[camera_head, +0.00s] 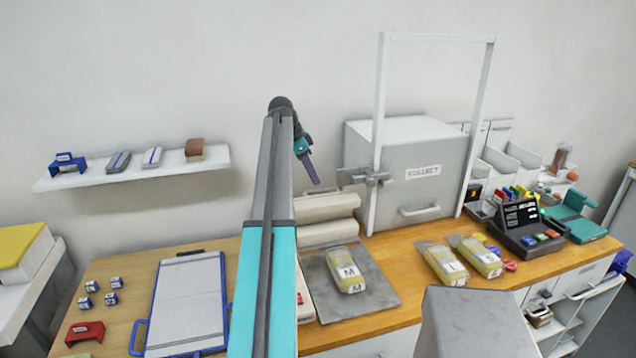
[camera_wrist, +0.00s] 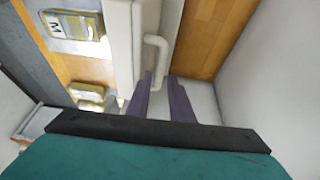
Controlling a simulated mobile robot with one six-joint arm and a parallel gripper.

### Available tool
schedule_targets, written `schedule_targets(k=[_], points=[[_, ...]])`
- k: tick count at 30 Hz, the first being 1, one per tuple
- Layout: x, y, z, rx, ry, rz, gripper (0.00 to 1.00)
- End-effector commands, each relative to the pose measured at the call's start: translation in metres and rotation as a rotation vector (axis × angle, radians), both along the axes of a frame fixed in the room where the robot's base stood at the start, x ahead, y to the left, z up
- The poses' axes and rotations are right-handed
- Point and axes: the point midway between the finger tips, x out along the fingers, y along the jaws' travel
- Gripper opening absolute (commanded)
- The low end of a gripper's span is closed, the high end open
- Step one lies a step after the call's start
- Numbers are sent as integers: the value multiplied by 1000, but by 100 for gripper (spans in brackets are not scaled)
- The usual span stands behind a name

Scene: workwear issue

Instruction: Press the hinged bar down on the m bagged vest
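The M bagged vest (camera_head: 346,270), yellow in clear wrap with an M label, lies on a grey mat (camera_head: 378,296) in front of the cream sealer. It also shows at the upper left of the wrist view (camera_wrist: 74,27). The hinged bar (camera_head: 325,205) is the long cream upper part, behind the vest; its pale bent handle (camera_wrist: 157,50) shows in the wrist view. My gripper (camera_head: 314,180) is above and behind the bar, pointing down. In the wrist view its two purple fingers (camera_wrist: 160,82) are apart, with the handle's lower end seen between them; contact cannot be told.
A grey COLLECT box (camera_head: 420,170) with a white upright frame (camera_head: 378,130) stands close to the right. Two other bagged vests (camera_head: 446,264) lie right of the mat. A blue-edged clipboard (camera_head: 188,300) and small blocks lie left. A shelf (camera_head: 135,167) hangs on the wall.

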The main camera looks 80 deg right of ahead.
Motion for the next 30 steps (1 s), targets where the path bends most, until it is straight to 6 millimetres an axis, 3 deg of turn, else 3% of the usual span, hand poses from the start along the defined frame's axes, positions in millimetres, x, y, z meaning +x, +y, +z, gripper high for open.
schedule_targets(k=[9, 23, 27, 30], points=[[-14, -5, -32, 0, 0, -2, 20], [-17, -6, -40, -1, 0, -2, 20], [-17, -6, -40, 0, 0, -2, 0], [-17, -6, -40, 0, 0, -2, 0]])
